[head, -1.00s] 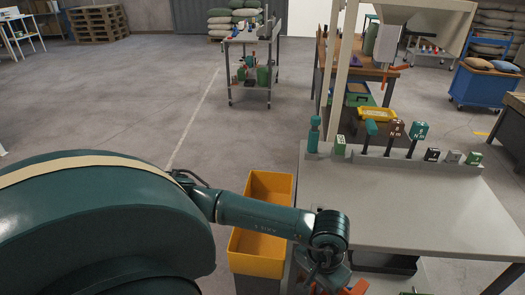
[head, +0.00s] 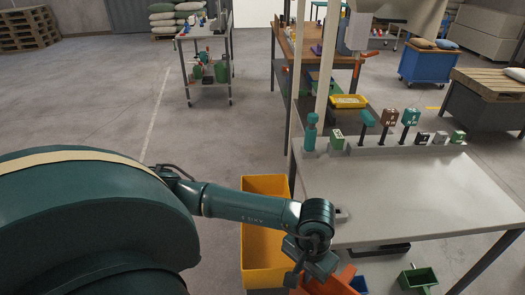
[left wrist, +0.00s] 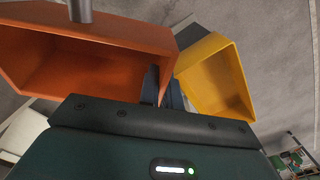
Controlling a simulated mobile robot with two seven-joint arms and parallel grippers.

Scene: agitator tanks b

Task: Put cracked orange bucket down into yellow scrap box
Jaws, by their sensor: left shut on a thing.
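The orange bucket (head: 338,283) shows partly at the bottom of the head view, at my left gripper (head: 308,272). In the left wrist view the bucket (left wrist: 85,60) fills the upper left, its hollow inside visible. The dark fingers of my left gripper (left wrist: 162,88) are shut on its edge. The yellow scrap box (head: 265,276) stands on the floor left of the grey table, partly behind my left arm. In the left wrist view the box (left wrist: 240,85) is right of the bucket, apart from it and looking empty. I cannot make out the crack. My right gripper is out of view.
The grey table (head: 420,200) is close on the right, with a row of coloured blocks and signs on its back edge. A green bin (head: 418,279) and a blue one sit below its top. A trolley (head: 205,70) stands farther back. Floor left of the box is clear.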

